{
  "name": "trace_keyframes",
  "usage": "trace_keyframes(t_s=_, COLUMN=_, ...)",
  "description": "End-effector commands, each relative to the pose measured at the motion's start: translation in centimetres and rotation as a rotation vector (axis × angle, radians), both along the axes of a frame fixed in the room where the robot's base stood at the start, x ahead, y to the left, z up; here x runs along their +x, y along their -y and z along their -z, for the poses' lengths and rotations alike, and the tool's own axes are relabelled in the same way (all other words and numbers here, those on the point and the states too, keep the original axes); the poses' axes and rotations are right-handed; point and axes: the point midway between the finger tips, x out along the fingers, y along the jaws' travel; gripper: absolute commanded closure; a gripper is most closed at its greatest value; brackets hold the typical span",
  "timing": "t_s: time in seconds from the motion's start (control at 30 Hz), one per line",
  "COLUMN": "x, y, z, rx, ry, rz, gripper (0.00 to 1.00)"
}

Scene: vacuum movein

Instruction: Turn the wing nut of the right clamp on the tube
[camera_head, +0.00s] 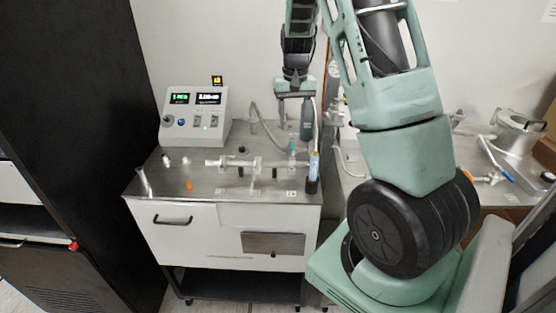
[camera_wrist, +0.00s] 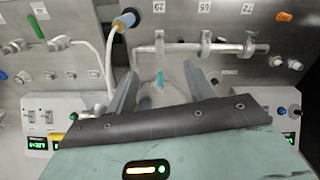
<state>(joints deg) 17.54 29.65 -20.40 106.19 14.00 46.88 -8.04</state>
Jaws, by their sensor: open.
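A pale metal tube (camera_head: 240,162) lies across the steel bench top, with several clamps on it. The right clamp (camera_head: 291,163) is at the tube's right end; in the wrist view, which is turned round, it appears at the left (camera_wrist: 160,46). Its wing nut is too small to make out clearly. A small teal piece (camera_head: 292,147) stands just behind that end and shows between the fingers in the wrist view (camera_wrist: 160,78). My gripper (camera_head: 293,130) is open and empty, pointing down above the teal piece. Its fingers also show in the wrist view (camera_wrist: 161,70).
A controller box (camera_head: 195,112) with lit displays stands at the back left. A blue-and-white upright piece (camera_head: 314,166) stands close right of the tube's end, with a hose nearby. Small loose parts, one orange (camera_head: 189,185), lie at the left. The bench front is mostly clear.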

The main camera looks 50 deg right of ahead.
Motion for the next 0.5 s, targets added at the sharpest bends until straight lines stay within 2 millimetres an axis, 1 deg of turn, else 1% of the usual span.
trace_keyframes(t_s=0.07, x=-0.2, y=0.3, z=0.2, rx=-0.007, ry=0.001, rz=-0.008, gripper=0.47)
trace_keyframes(t_s=0.23, x=-0.2, y=0.2, z=2.1, rx=-0.005, ry=-0.002, rz=-0.008, gripper=0.47)
trace_keyframes(t_s=0.37, x=-0.2, y=0.2, z=4.5, rx=-0.005, ry=-0.004, rz=-0.008, gripper=0.47)
trace_keyframes(t_s=0.5, x=-0.3, y=0.2, z=7.5, rx=-0.003, ry=-0.004, rz=-0.007, gripper=0.47)
